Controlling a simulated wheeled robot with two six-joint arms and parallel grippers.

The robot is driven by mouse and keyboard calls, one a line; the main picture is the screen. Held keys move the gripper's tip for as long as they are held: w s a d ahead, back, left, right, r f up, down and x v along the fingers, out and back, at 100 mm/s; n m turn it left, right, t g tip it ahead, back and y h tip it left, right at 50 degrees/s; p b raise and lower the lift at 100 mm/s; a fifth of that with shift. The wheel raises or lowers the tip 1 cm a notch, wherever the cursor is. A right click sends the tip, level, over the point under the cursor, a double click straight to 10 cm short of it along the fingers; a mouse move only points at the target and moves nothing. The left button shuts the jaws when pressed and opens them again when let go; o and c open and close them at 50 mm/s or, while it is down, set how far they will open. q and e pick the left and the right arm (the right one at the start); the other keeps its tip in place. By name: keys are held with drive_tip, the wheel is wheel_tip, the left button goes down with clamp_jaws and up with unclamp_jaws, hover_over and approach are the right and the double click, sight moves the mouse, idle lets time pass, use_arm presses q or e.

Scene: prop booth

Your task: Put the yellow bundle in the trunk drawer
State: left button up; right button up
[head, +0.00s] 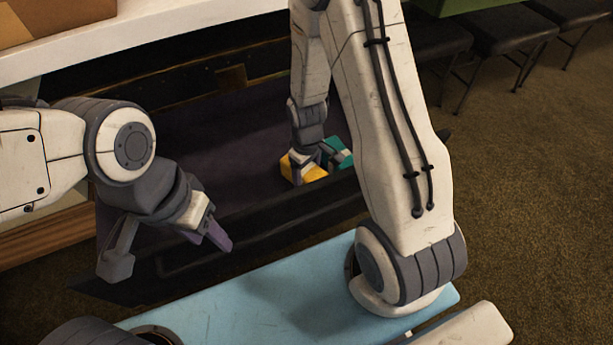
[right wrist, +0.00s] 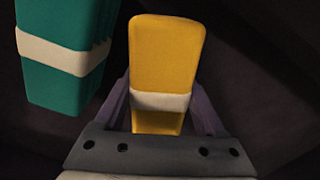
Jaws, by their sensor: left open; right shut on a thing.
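The yellow bundle (head: 302,168) has a white band and is inside the open trunk drawer (head: 225,130), which has a dark purple lining. My right gripper (head: 312,172) is shut on the yellow bundle, down inside the drawer near its right end. In the right wrist view the yellow bundle (right wrist: 165,60) stands between the two purple fingers (right wrist: 160,110). Whether it touches the drawer floor I cannot tell. My left gripper (head: 212,235) is open and empty, over the drawer's front edge at the left.
A teal bundle (head: 340,153) with a white band is beside the yellow one, also in the right wrist view (right wrist: 65,50). A white shelf (head: 160,38) with a cardboard box (head: 50,15) is above the drawer. Dark stools (head: 500,35) stand on the brown carpet at right.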

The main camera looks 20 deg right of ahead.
sight(307, 168)
use_arm(q)
drive_tip(key=shift+r, duration=0.1)
use_arm(e)
drive_tip(key=shift+r, duration=0.1)
drive_tip(key=o, duration=1.6)
drive_tip(key=shift+c, duration=0.2)
wheel_tip(307, 168, up, 11)
drive_tip(key=p, duration=0.6)
drive_tip(key=shift+a+r+p, duration=0.1)
drive_tip(key=shift+r+p, duration=0.35)
drive_tip(key=shift+r, duration=0.1)
drive_tip(key=s+a+r, duration=0.4)
drive_tip(key=s+a+r+n, duration=0.1)
drive_tip(key=s+a+r, duration=0.3)
drive_tip(key=r, duration=0.1)
drive_tip(key=s+a+r+n, duration=0.1)
drive_tip(key=s+a+r, duration=0.3)
drive_tip(key=a+r, duration=0.1)
drive_tip(key=shift+s+y, duration=0.15)
drive_tip(key=shift+y, duration=0.25)
use_arm(q)
wheel_tip(307, 168, up, 7)
use_arm(e)
drive_tip(key=s+r, duration=0.2)
drive_tip(key=s, duration=0.3)
drive_tip(key=shift+s+a+r, duration=0.2)
drive_tip(key=shift+s+a, duration=0.1)
drive_tip(key=shift+a, duration=0.1)
